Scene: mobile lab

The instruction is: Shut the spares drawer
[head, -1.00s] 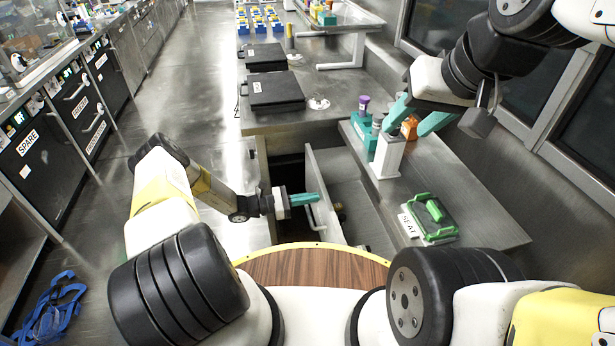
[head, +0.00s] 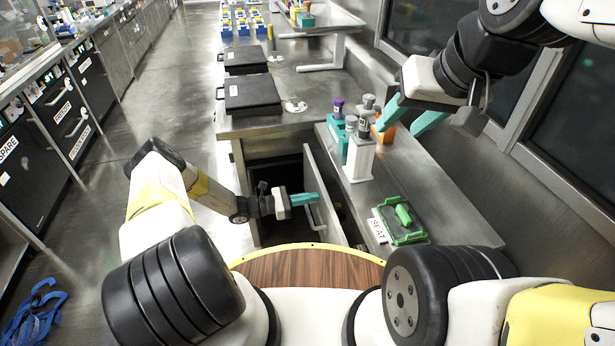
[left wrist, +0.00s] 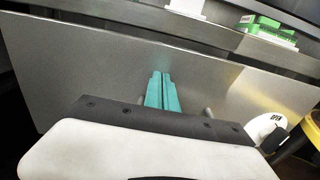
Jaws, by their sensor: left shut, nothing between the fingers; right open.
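A grey drawer front (head: 322,180) stands pulled out from under the right-hand bench, with a gap showing its inside behind it. No label is readable on it. Its bar handle (head: 316,217) is on the side facing my left gripper (head: 305,199). That gripper is shut and empty, its teal fingertips at the panel by the handle. In the left wrist view the shut fingers (left wrist: 162,90) point at the plain grey panel (left wrist: 90,65); whether they touch cannot be told. My right gripper (head: 411,115) is open and empty above the bench.
The right bench (head: 440,190) carries a white block (head: 358,160), vials in a teal holder, and a green-framed tray (head: 405,222) beside a SEAT label. Black cases (head: 252,93) lie on the far bench. A black cabinet marked SPARE (head: 25,175) is at left. The floor between is clear.

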